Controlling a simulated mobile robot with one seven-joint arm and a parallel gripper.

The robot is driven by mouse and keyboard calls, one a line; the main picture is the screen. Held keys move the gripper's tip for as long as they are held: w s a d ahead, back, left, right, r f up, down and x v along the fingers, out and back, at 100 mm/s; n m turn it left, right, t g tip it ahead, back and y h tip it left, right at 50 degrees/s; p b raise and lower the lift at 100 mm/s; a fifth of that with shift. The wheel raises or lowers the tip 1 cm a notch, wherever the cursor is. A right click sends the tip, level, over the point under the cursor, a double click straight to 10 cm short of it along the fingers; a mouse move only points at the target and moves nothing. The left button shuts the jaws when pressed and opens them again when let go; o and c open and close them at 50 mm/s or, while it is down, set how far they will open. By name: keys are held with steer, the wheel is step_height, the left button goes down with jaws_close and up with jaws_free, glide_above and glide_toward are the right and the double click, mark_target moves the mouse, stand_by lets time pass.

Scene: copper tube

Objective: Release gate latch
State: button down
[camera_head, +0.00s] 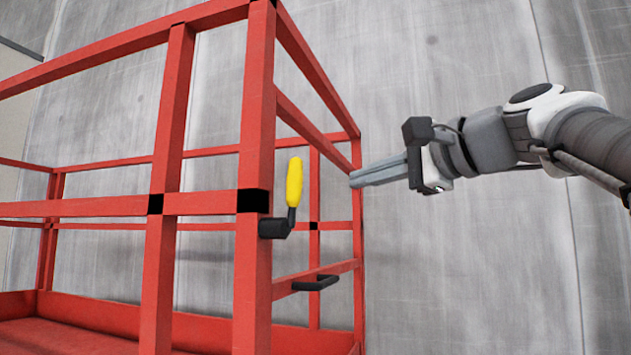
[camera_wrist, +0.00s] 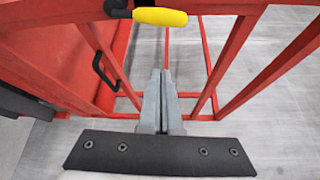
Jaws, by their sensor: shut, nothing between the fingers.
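The gate latch has a yellow handle (camera_head: 294,181) on a black pivot (camera_head: 273,228), mounted on a red post of the cage. In the head view the handle stands upright. It also shows at the top of the wrist view (camera_wrist: 160,17), where it lies across the picture. My gripper (camera_head: 352,180) is to the right of the handle in the head view, pointing left, with a gap between them. In the wrist view its grey fingers (camera_wrist: 161,74) are together and empty, below the yellow handle in the picture.
The red railed cage (camera_head: 258,110) fills the left and middle of the head view. A black grab handle (camera_head: 315,283) sits on a lower rail; it also shows in the wrist view (camera_wrist: 104,72). Space around my arm looks clear.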

mark_target(294, 184)
steer(key=w+a+p, duration=0.2)
steer(key=w+a, duration=0.1)
steer(key=a, duration=0.4)
steer(key=shift+a, duration=0.25)
steer(key=shift+f, duration=0.1)
steer(key=shift+s+a+r+n+b, duration=0.1)
steer(key=shift+s+a+n+b, duration=0.15)
steer(key=shift+s+b, duration=0.25)
steer(key=shift+s+a+r+n+b, duration=0.15)
steer(key=shift+s+n+b, duration=0.1)
steer(key=shift+s+b, duration=0.2)
